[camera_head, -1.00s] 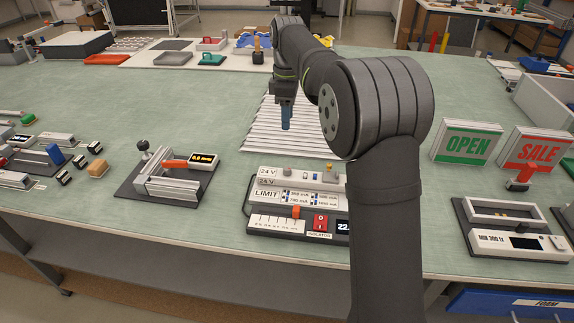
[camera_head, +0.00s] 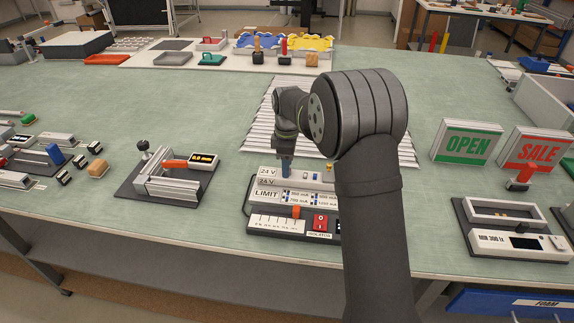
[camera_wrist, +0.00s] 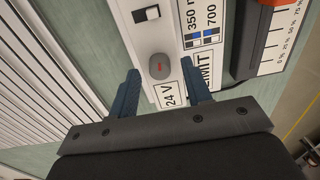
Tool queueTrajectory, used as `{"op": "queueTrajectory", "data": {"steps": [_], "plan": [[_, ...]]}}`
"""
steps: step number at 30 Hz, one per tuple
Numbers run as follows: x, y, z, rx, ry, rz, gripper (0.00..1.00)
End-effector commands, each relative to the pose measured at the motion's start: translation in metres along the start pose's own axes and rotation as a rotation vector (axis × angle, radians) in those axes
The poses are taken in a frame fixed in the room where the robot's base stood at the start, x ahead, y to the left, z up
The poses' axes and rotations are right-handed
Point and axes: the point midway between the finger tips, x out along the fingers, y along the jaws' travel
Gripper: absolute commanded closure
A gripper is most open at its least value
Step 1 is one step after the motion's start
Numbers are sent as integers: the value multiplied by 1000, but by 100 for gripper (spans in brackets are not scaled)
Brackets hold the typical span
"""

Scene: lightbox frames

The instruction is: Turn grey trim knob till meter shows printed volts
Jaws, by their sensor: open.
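In the wrist view the round grey trim knob (camera_wrist: 159,66) with a small red mark stands on the white panel, close to a 24 V label (camera_wrist: 168,97). My gripper (camera_wrist: 160,68) is open, its blue fingers on either side of the knob, no clear contact visible. In the head view my gripper (camera_head: 286,174) is over the unit's back left and hides the knob. My arm hides the meter.
An orange slider (camera_head: 296,211) is at the unit's front. A clamp fixture (camera_head: 172,188) with a 0.0 mm readout stands to the left. The ribbed white panel (camera_head: 262,130) lies behind. OPEN and SALE signs stand to the right. The bench between unit and left fixture is clear.

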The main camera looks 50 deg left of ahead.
Motion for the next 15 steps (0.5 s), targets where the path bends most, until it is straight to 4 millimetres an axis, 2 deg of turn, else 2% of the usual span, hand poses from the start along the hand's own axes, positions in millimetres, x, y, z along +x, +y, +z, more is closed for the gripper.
{"op": "queueTrajectory", "data": {"steps": [3, 11, 15], "plan": [[6, 0, 0, 0, 0, -1, 55], [7, 0, 0, 0, 0, -1, 55], [6, 0, 0, 0, 0, -1, 83]]}}
